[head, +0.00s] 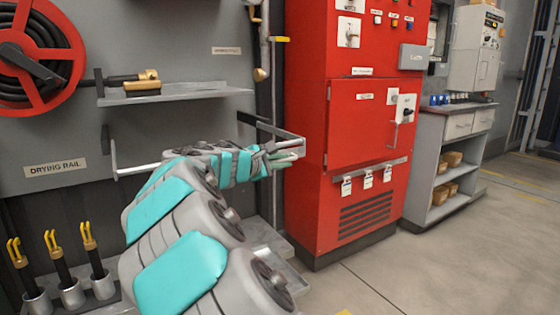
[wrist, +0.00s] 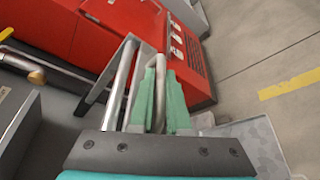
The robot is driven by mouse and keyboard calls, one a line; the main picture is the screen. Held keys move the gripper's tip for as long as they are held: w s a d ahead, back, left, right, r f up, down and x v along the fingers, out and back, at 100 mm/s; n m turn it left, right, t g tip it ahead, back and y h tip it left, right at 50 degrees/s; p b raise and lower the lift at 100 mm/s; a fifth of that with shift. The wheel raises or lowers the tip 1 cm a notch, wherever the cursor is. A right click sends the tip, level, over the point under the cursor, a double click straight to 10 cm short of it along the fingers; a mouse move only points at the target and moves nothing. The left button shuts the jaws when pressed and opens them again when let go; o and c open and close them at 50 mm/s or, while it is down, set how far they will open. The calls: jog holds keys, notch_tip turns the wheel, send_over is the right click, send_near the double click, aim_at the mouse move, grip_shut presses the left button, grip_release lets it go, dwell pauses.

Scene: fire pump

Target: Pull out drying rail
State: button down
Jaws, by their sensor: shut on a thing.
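The drying rail is a metal bar (head: 137,169) low on the grey wall, by the label "DRYING RAIL" (head: 55,168). Its left end has an upright end piece (head: 114,158). At its right end a dark side arm (head: 270,127) runs out from the wall. My arm hides the middle of the bar. My gripper (head: 288,155) is at the rail's right end. In the wrist view its two green fingers (wrist: 161,98) are shut on a pale metal bar of the rail, which passes between them. Another stretch of the rail (wrist: 118,88) shows just left of the fingers.
A shelf (head: 175,95) with a brass nozzle (head: 150,76) is above the rail, and a red hose reel (head: 38,50) is at upper left. A red cabinet (head: 345,130) stands close right of my gripper. Yellow-tipped tools (head: 60,255) stand below left. Open floor (head: 450,265) lies to the right.

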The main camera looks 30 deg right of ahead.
jog(key=c, duration=1.2)
grip_release()
jog(key=shift+o, duration=0.2)
jog(key=v, duration=0.8)
jog(key=shift+f, duration=0.1)
